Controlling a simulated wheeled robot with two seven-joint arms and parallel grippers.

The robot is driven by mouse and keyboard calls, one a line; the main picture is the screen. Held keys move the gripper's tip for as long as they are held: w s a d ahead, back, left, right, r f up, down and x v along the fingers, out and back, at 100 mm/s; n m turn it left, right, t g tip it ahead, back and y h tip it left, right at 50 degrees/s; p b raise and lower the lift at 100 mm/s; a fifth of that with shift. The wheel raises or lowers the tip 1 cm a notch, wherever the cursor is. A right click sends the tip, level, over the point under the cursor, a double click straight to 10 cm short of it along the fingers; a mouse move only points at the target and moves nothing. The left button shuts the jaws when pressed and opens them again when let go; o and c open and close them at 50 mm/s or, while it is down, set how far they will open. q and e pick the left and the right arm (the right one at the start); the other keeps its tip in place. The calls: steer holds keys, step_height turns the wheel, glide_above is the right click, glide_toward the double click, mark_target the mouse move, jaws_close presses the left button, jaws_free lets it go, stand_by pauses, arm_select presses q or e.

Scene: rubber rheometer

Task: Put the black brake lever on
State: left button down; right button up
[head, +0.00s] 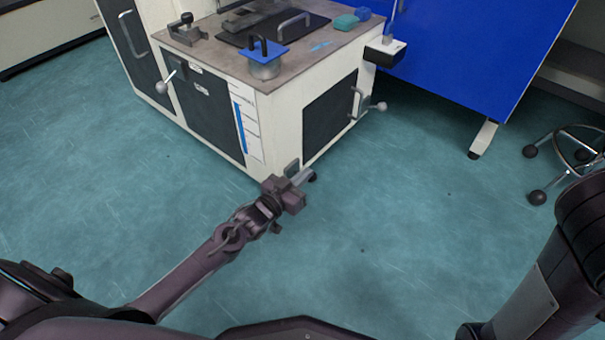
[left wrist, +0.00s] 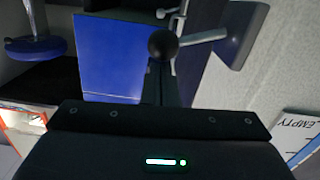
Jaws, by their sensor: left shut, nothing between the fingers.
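In the left wrist view a lever with a black ball knob (left wrist: 163,44) and a pale metal rod sticks out from a mount on a light grey wall. The knob is just beyond my fingertips; I cannot tell if they touch. In the head view two ball-ended levers show on the machine: one on the left face (head: 162,87) and one on the right face (head: 379,107). I cannot tell for sure which is the one in the wrist view. My left gripper (head: 299,176) is shut and empty in front of the machine's near lower corner. My right gripper is out of view.
The machine's cabinet (head: 255,120) has a worktop (head: 215,52) with a blue-topped piece (head: 264,55) on it. A blue panel (head: 470,60) stands behind at right. A stool (head: 570,150) is at the far right. The green floor around my left arm is clear.

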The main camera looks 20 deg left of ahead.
mark_target(313, 181)
arm_select(q)
steer(key=f+m, duration=0.1)
steer(key=d+m+p, duration=0.1)
steer(key=f+m, duration=0.1)
steer(key=shift+s+d+f+m, duration=0.25)
steer(key=shift+s+f+m, duration=0.05)
steer(key=shift+m, duration=0.1)
steer(key=f+m, duration=0.3)
steer(key=shift+d+f+m+y, duration=0.2)
steer(key=shift+m+y, duration=0.1)
steer(key=shift+f, duration=0.1)
stand_by(0.4)
